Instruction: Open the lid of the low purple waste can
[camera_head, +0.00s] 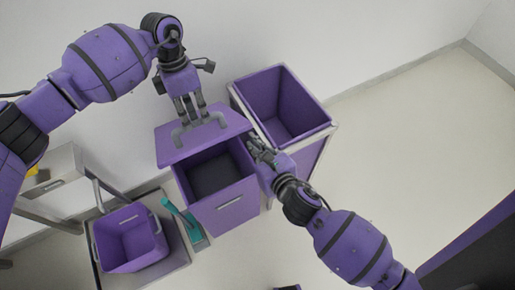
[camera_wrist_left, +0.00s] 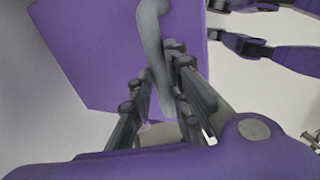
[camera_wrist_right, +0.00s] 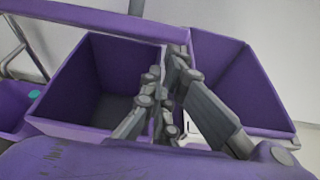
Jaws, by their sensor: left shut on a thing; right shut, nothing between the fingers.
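The low purple waste can (camera_head: 221,208) stands in the middle of the head view, with its dark inside showing. Its purple lid (camera_head: 172,151) is raised and tilted back behind the opening; it also fills much of the left wrist view (camera_wrist_left: 90,60). My left gripper (camera_head: 189,119) is shut on the lid's grey curved handle (camera_wrist_left: 155,45). My right gripper (camera_head: 254,143) is shut and empty at the can's right edge, between it and the taller bin. In the right wrist view the open can (camera_wrist_right: 75,75) lies left of the fingers.
A taller open purple bin (camera_head: 322,135) in a light frame stands close on the right. At left, a purple bucket (camera_head: 130,262) sits on a low platform beside a teal-handled tool (camera_head: 180,213). A wall is behind; the floor at right is clear.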

